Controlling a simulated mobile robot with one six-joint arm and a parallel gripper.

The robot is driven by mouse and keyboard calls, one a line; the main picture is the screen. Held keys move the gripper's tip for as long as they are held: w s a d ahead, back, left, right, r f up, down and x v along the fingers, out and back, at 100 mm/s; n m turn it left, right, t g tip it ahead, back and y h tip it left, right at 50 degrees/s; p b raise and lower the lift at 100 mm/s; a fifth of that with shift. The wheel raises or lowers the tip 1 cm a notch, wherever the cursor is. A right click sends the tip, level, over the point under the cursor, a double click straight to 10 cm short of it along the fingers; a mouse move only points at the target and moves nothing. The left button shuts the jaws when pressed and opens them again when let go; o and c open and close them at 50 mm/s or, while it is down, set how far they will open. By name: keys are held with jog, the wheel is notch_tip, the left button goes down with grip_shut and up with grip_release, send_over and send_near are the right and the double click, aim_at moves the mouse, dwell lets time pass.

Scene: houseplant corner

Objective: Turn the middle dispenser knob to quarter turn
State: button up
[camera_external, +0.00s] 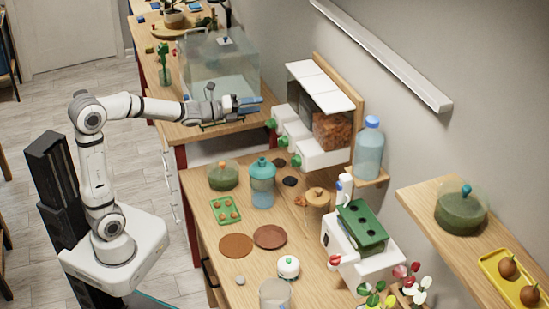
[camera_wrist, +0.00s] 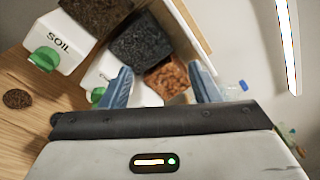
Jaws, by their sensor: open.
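The dispenser (camera_external: 320,150) is a row of white bins on a wooden back panel, each with a green knob on its front. The middle knob (camera_external: 278,141) is low on the second bin, which holds dark grey grains in the wrist view. There this knob (camera_wrist: 97,95) is partly covered by my left finger. My gripper (camera_external: 250,102) is open and empty, a little above and left of the knobs in the external view. Its two blue fingers also show in the wrist view (camera_wrist: 160,70), apart, with bins beyond. How far the knob is turned I cannot tell.
The far knob (camera_wrist: 43,60) is on the bin marked SOIL; the near knob (camera_external: 296,160) is closest to the external camera. A glass tank (camera_external: 215,70) stands behind my gripper. A teal-topped jar (camera_external: 262,185) and a water bottle (camera_external: 369,148) stand nearby.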

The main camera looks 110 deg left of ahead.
send_near(282, 142)
jog(key=p+x, duration=0.2)
jog(key=x, duration=0.6)
jog(key=shift+s+a+f, duration=0.15)
jog(key=shift+s+a, duration=0.1)
jog(key=shift+m, duration=0.3)
jog(key=shift+c, duration=0.4)
jog(key=c, duration=0.9)
jog(key=shift+f, duration=0.1)
